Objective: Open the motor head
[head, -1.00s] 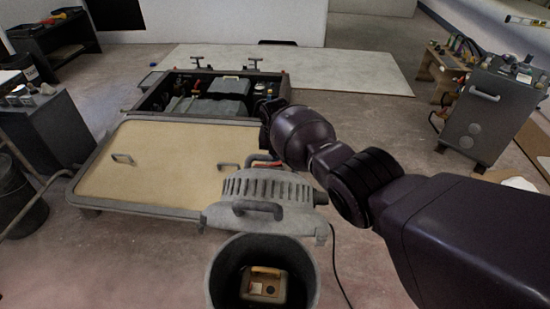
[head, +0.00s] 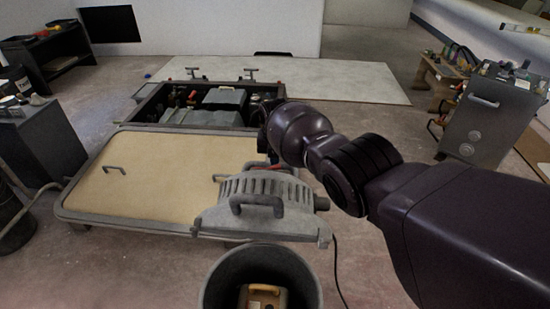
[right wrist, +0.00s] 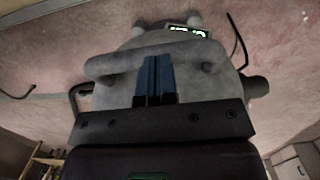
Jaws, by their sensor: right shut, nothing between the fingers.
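The grey motor head (head: 284,190), with vent ribs and a bar handle (head: 256,203), stands tipped up behind the round grey canister (head: 212,285). The canister's mouth is uncovered, and a box with a tan handle (head: 263,290) shows inside. My right gripper (right wrist: 154,78) is shut and empty. In the right wrist view its blue fingers are in front of the grey motor head (right wrist: 190,85); I cannot tell whether they touch it. In the head view the right wrist mostly hides the fingers, at the far side of the motor head. My left gripper is not in view.
A tan-topped hatch panel (head: 150,175) lies behind and left, beside an open bay (head: 150,107) with equipment. A grey cabinet (head: 486,115) stands at right. A dark cable (head: 337,265) runs along the floor at the canister's right. The floor at lower left is clear.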

